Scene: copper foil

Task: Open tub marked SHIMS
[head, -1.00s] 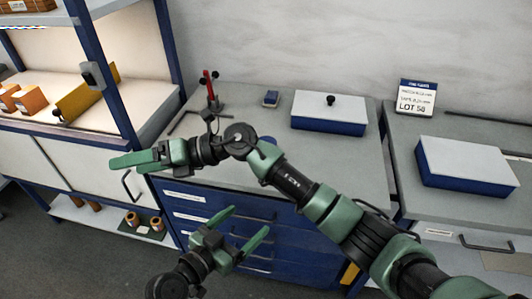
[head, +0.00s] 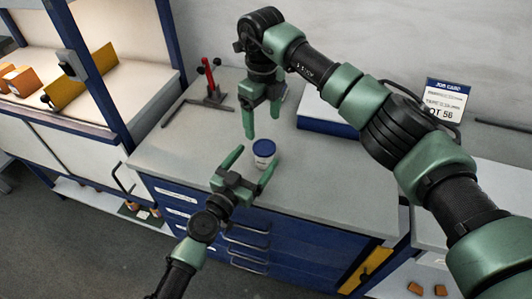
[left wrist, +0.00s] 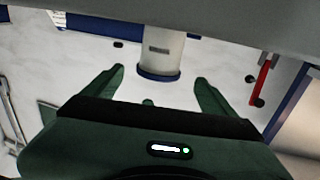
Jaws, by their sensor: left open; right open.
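A white tub (head: 264,155) with a blue lid (head: 264,147) stands upright on the grey bench top (head: 188,150). In the left wrist view the tub (left wrist: 161,52) has a dark label too small to read. My left gripper (head: 250,168) is open at the bench's front edge, with its fingers pointing at the tub. In the left wrist view the tub is between and just beyond the fingertips, not gripped. My right gripper (head: 262,128) is open and points down just above and behind the lid, apart from it as far as I can tell.
A blue box (head: 325,125) is partly behind my right arm. A red-handled stand (head: 212,85) and a dark rod (head: 175,112) are at the back left. A job card (head: 446,98) stands at the right. Blue drawers with handles (head: 250,228) are below.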

